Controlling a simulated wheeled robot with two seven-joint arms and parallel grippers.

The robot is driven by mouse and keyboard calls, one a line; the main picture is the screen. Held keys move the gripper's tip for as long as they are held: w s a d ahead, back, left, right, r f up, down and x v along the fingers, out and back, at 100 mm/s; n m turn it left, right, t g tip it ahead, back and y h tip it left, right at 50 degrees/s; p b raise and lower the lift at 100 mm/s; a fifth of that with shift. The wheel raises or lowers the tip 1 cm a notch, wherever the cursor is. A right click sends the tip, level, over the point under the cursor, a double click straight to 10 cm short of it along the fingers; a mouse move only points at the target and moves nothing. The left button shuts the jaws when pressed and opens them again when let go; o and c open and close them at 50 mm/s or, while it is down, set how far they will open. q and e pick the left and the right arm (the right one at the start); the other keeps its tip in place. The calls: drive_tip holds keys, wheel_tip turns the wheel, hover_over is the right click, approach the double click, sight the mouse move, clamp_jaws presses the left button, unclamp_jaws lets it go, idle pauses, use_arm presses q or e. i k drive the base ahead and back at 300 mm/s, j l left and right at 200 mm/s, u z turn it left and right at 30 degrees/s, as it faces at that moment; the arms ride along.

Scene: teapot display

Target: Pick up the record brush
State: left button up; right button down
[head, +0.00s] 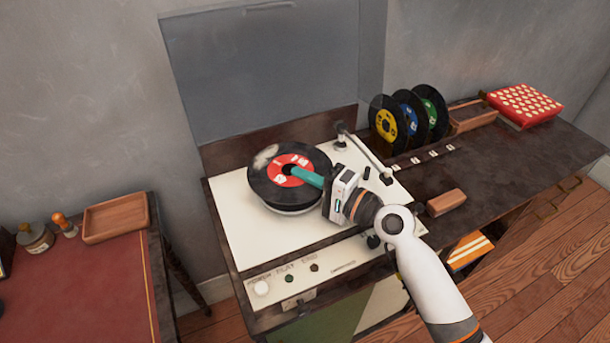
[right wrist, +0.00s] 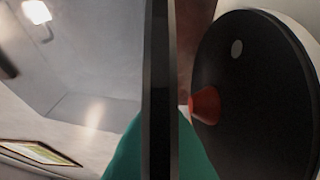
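A small brown wooden block (head: 446,203), which looks like the record brush, lies on the dark cabinet top right of the turntable. My right gripper (head: 296,174) is left of it, its teal fingers over the red label of the black record (head: 262,187). The block does not show there. My left gripper is not in view.
The turntable (head: 235,225) has a raised lid (head: 280,70) and a tonearm (head: 365,150) close to my right gripper. Upright records (head: 385,125), a wooden tray (head: 472,117) and a red box (head: 525,102) stand behind the block. The cabinet top right of the block is clear.

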sight(438, 206)
drive_tip(key=k+l, duration=0.2)
drive_tip(key=l, duration=0.2)
drive_tip(key=k+l, duration=0.15)
drive_tip(key=l, duration=0.25)
drive_tip(key=k+l, duration=0.2)
drive_tip(key=l, duration=0.2)
